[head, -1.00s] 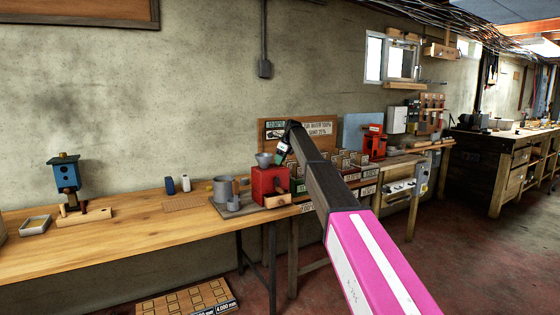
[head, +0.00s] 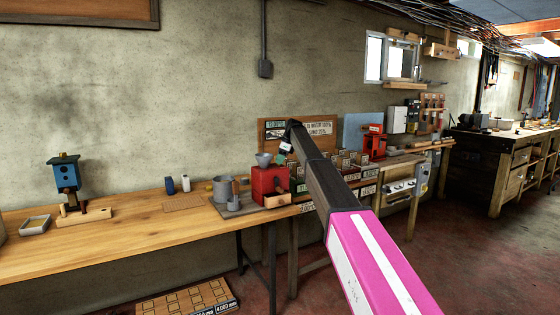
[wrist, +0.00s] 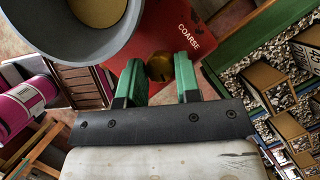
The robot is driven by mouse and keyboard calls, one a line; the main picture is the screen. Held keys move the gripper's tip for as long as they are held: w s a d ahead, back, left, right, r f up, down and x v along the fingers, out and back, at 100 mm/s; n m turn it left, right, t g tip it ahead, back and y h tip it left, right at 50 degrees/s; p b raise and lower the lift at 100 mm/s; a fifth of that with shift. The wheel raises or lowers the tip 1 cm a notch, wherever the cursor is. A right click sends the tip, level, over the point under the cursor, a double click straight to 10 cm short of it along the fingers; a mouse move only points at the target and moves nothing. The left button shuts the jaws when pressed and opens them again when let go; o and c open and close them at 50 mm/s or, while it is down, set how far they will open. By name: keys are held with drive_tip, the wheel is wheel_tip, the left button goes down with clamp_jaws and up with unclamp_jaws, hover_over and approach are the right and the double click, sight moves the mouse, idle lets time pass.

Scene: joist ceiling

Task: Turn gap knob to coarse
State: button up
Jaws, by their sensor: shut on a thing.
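The gap knob (wrist: 160,67) is a round brass-coloured knob on the red mill (wrist: 165,25). In the wrist view it sits between the green fingers of my gripper (wrist: 158,72), which is shut on it. The word COARSE is printed on the red face above and right of the knob. In the head view the red mill (head: 270,182) stands on the bench, and my gripper (head: 284,151) is at its upper right. The knob cannot be made out in that view. Any pointer or mark on the knob is not clear.
A grey hopper (wrist: 97,18) rises close to the left finger. Open wooden compartments of gravel (wrist: 285,75) lie to the right in the wrist view. A grey pot (head: 223,188) stands left of the mill. The wooden bench (head: 130,222) has free room further left.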

drive_tip(key=n, duration=0.2)
drive_tip(key=n+g, duration=0.2)
drive_tip(key=n, duration=0.1)
drive_tip(key=shift+w+n, duration=0.25)
drive_tip(key=shift+n, duration=0.05)
drive_tip(key=n, duration=0.2)
drive_tip(key=n+g+h, duration=0.1)
drive_tip(key=n, duration=0.1)
drive_tip(key=shift+a+n+h, duration=0.15)
drive_tip(key=shift+n+h, duration=0.15)
drive_tip(key=shift+n, duration=0.1)
drive_tip(key=shift+g, duration=0.3)
drive_tip(key=o, duration=0.6)
drive_tip(key=shift+o, duration=0.2)
drive_tip(key=shift+w, duration=0.1)
